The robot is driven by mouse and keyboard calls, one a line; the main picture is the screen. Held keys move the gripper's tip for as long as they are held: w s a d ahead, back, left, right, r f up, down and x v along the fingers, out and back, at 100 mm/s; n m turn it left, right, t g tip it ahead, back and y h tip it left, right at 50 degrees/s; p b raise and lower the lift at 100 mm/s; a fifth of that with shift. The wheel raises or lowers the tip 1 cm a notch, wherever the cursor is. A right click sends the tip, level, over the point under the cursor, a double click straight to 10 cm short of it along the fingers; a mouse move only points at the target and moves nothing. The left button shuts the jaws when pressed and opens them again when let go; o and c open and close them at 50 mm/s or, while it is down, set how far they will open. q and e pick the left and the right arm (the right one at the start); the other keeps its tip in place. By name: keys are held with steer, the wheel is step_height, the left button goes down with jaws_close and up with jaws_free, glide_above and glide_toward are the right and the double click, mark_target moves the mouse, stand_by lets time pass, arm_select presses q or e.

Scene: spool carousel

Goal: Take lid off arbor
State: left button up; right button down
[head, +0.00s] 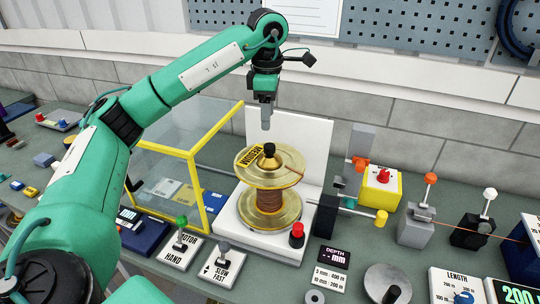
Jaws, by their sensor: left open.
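A gold-coloured spool (270,208) wound with copper-brown wire stands upright on a white machine base (257,238). A black knob (269,150) sits at the centre of its top, where the arbor is; the arbor itself is hidden. I cannot tell whether the knob belongs to a separate lid or to the top flange (285,177). A yellow label with black print lies beside the knob. My left gripper (266,125) points down just above the knob, apart from it, open and empty. My right gripper is not in view.
A clear guard with a yellow frame (207,185) stands left of the spool. A white panel (312,130) rises behind it. A red button (297,231), switches and a grey disc (387,280) are in front and to the right. Posts with coloured knobs stand further right.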

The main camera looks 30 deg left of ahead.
mark_target(269, 145)
arm_select(q)
steer(key=f, duration=0.3)
steer(key=shift+w+f, duration=0.2)
steer(key=shift+s+f, duration=0.15)
steer(key=shift+f, duration=0.5)
steer(key=shift+d+f+p, duration=0.1)
steer(key=shift+f+p, duration=0.35)
step_height(269, 145, down, 4)
steer(key=shift+d+r+p, duration=0.1)
steer(key=shift+p, duration=0.95)
steer(key=shift+f, duration=0.35)
steer(key=c, duration=1.2)
